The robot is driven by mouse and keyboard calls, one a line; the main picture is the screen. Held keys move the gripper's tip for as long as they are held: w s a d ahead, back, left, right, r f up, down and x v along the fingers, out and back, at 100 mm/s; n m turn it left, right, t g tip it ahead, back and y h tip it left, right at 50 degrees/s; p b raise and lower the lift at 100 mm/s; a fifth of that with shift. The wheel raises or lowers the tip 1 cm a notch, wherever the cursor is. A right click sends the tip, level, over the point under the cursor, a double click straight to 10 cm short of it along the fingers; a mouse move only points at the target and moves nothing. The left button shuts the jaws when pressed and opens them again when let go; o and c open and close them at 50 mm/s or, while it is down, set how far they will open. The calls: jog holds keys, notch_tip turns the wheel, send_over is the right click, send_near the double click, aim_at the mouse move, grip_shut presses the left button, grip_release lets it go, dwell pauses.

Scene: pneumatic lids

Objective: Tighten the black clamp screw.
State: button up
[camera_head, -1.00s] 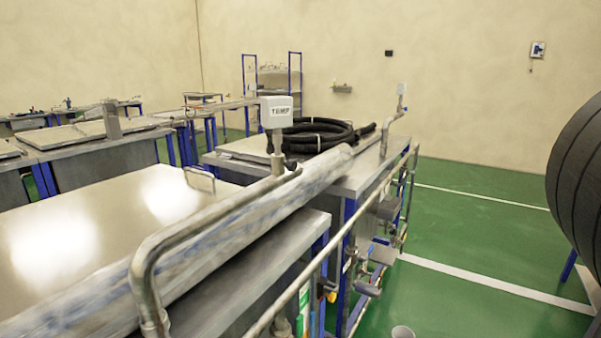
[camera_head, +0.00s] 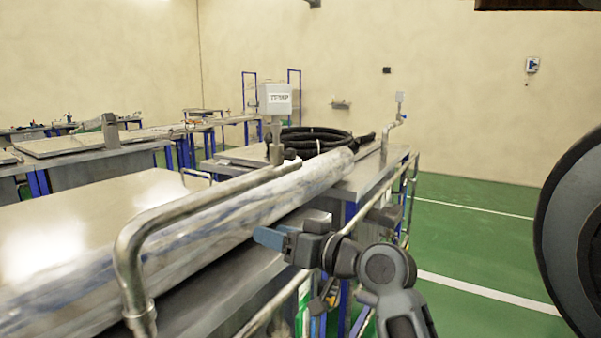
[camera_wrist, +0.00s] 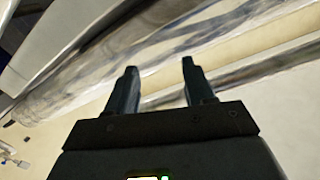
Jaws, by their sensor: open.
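A small black knob (camera_head: 291,154) shows at the foot of the sensor post, by the far end of the bent metal pipe. It may be the black clamp screw, but it is too small to be sure. My gripper (camera_head: 268,238) is in the lower middle of the head view, nearer than the knob and well apart from it, beside the long wrapped tube. In the wrist view my gripper (camera_wrist: 159,75) has its two fingers spread with nothing between them. No black screw can be made out in the wrist view.
The long wrapped tube (camera_head: 225,215) and the bent metal pipe (camera_head: 190,208) run along the metal vat tops. A white labelled box (camera_head: 276,98) tops the post, with coiled black hose (camera_head: 318,139) behind. Green floor (camera_head: 465,255) is open at right.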

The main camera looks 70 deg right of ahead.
aim_at(294, 156)
jog(key=s+d+r+n+t+y+b, duration=0.1)
jog(key=s+d+r+n+b, duration=0.1)
jog(key=s+d+r, duration=0.3)
jog(key=s+d+r+n+b, duration=0.1)
jog(key=s+d+r+n, duration=0.25)
jog(key=r, duration=0.45)
jog(key=shift+m, duration=0.35)
jog(key=shift+a+p+x, duration=0.1)
jog(key=shift+p+x, duration=0.1)
jog(key=shift+x, duration=1.7)
jog(key=shift+a+p+x, duration=0.15)
jog(key=shift+x, duration=1.75)
jog(key=shift+w+f, duration=0.1)
jog(key=shift+f, duration=0.05)
jog(key=shift+c, duration=0.4)
grip_shut()
